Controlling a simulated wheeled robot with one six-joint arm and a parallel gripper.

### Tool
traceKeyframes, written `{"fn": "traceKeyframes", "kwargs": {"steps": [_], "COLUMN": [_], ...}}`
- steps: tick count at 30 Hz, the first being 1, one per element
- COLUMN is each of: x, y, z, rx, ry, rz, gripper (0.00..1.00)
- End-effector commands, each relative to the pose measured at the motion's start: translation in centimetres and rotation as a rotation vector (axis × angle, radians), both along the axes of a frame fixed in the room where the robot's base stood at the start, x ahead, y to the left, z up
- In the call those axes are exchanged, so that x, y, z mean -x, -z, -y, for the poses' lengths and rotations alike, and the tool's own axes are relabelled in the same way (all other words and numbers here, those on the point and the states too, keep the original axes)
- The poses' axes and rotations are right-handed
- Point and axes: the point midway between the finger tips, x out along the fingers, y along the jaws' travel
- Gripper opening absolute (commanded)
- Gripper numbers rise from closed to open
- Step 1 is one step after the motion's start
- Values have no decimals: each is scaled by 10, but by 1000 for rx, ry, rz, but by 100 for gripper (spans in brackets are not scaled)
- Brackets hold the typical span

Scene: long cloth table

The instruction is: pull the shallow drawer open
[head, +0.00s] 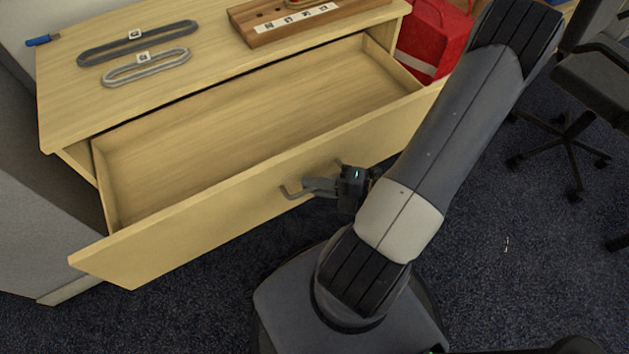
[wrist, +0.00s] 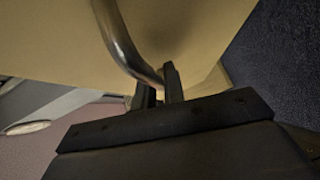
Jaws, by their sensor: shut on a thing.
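The shallow drawer (head: 240,130) is pulled well out of the wooden cabinet (head: 75,115) in the head view, and its inside is empty. Its front panel (head: 200,215) faces my base. A metal bar handle (head: 291,192) is on the front panel, and it also shows large in the wrist view (wrist: 118,42). My gripper (head: 318,187) is at the handle, its fingers shut on the bar. In the wrist view the two fingers (wrist: 158,88) close around the lower bend of the handle. Part of the handle is hidden behind the fingers.
On the cabinet top lie a dark oval loop (head: 100,54), a grey one (head: 120,76), a blue marker (head: 42,40) and a wooden block with labels (head: 290,25). A red bag (head: 432,40) stands beyond the cabinet. Office chairs are at the right; dark carpet (head: 500,250) between is clear.

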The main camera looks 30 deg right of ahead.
Motion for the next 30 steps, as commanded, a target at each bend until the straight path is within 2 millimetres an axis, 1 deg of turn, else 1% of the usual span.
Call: {"fn": "traceKeyframes", "kwargs": {"steps": [3,4,11,17,20,23,26,27,28,29,30], "x": [0,0,0,0,0,0,0,-1,-1,0,0], "y": [0,0,0,0,-3,-13,-30,-38,-45,-51,-59], "z": [0,0,0,0,0,1,1,1,1,0,0], "rx": [0,0,1,1,2,4,4,4,3,1,2], "ry": [-1,-1,0,0,1,0,0,1,1,2,2], "rz": [-1,-1,-1,-1,0,1,1,4,6,5,6], "gripper": [0,13,32,33,33,33,33,33,34,42,52]}}
